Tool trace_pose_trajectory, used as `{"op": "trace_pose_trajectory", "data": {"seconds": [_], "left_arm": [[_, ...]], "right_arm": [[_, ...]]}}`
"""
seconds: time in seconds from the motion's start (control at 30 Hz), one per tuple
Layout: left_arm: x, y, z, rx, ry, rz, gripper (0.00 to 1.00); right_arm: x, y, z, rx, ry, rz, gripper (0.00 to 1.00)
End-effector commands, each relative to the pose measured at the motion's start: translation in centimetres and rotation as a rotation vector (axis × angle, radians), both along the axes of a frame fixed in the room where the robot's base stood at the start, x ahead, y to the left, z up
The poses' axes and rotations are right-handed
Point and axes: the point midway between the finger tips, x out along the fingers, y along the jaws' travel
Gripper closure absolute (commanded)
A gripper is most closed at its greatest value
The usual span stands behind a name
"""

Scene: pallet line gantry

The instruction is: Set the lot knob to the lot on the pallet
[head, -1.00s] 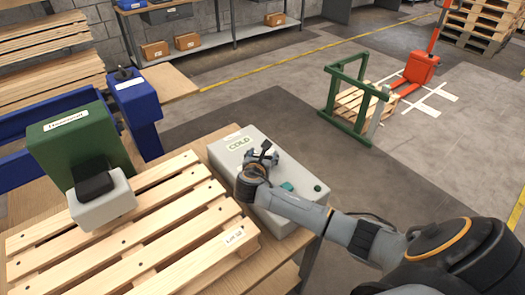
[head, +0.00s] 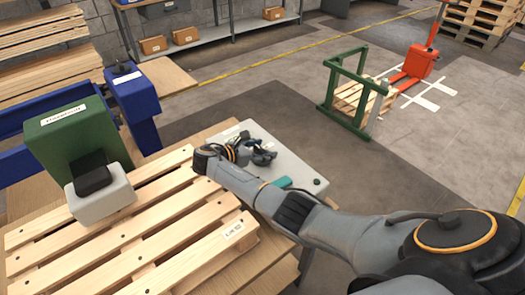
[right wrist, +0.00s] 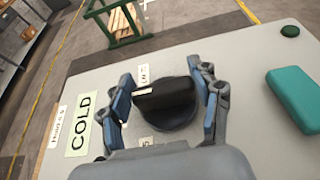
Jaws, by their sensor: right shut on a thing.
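The black lot knob (right wrist: 168,105) sits on a pale grey panel box (right wrist: 230,55), with a white pointer mark on its raised bar. My right gripper (right wrist: 165,102) has its blue-grey fingers on both sides of the knob and is shut on it. In the head view my right gripper (head: 258,153) is over the box, partly hiding the knob. Small white labels stand around the knob, partly covered and not fully readable. The wooden pallet (head: 150,215) carries a white lot label (head: 233,229) on its near right corner; its number is too small to read surely. My left gripper is not in view.
The panel also has a COLD label (right wrist: 80,122), a teal block (right wrist: 295,95) and a dark green button (right wrist: 290,31). A green machine (head: 75,140) with a grey and black head stands at the pallet's left. Open floor lies beyond the table.

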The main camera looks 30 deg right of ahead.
Motion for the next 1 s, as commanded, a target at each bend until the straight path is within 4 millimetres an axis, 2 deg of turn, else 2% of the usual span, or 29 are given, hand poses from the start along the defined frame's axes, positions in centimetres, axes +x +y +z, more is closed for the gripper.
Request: {"op": "trace_pose_trajectory", "data": {"seconds": [0.53, 0.57, 0.67, 1.0], "left_arm": [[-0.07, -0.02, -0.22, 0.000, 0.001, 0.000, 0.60], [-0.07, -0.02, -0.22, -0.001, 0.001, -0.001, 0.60], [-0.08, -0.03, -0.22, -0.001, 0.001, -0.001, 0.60], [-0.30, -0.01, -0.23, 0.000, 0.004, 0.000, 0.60]], "right_arm": [[-0.10, -0.04, -0.16, 0.003, 0.002, -0.026, 0.69], [-0.10, -0.04, -0.16, 0.003, 0.002, -0.026, 0.33], [-0.09, -0.05, -0.15, 0.003, 0.002, -0.025, 0.13], [-0.03, 0.04, -0.03, 0.001, 0.001, -0.025, 0.13]]}}
